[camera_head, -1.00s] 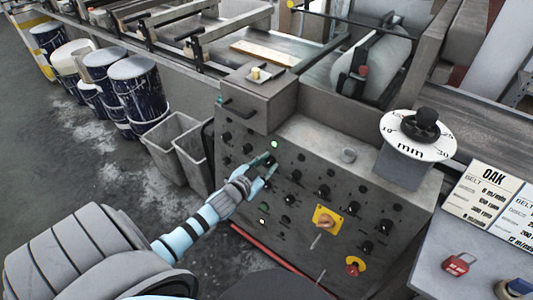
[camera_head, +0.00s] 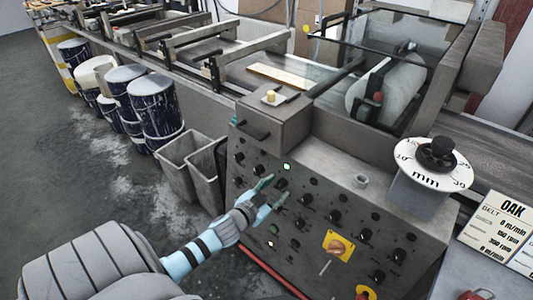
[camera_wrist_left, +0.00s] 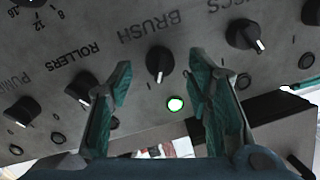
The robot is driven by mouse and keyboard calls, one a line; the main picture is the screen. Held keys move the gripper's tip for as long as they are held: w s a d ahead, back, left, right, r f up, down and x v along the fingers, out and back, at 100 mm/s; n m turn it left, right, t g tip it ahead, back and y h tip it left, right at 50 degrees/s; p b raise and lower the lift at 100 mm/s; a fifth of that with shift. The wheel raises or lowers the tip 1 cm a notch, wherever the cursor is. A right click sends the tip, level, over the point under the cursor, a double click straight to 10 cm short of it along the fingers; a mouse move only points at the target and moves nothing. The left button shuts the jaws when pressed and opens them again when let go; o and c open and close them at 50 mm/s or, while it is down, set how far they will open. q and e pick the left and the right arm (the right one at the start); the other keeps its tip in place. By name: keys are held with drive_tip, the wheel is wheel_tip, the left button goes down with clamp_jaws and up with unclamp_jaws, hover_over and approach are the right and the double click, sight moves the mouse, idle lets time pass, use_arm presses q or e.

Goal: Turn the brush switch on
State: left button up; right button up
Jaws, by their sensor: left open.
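The brush switch (camera_wrist_left: 158,62) is a black knob with a white pointer mark, on the grey control panel (camera_head: 330,180) below the BRUSH lettering in the left wrist view. Its mark points toward the bottom of that view. My left gripper (camera_head: 275,189) is at the panel face. In the left wrist view my left gripper (camera_wrist_left: 160,72) is open, with its teal fingers on either side of the knob. Contact cannot be told. My right gripper is out of view.
Neighbouring knobs sit close by: the rollers knob (camera_wrist_left: 80,88) and the discs knob (camera_wrist_left: 242,35). A yellow-plated switch (camera_head: 338,245) is lower on the panel. A grey box with a handle (camera_head: 270,120) juts out above. Grey bins (camera_head: 185,165) stand to the left.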

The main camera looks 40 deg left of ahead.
use_arm(q)
drive_tip(key=v, duration=1)
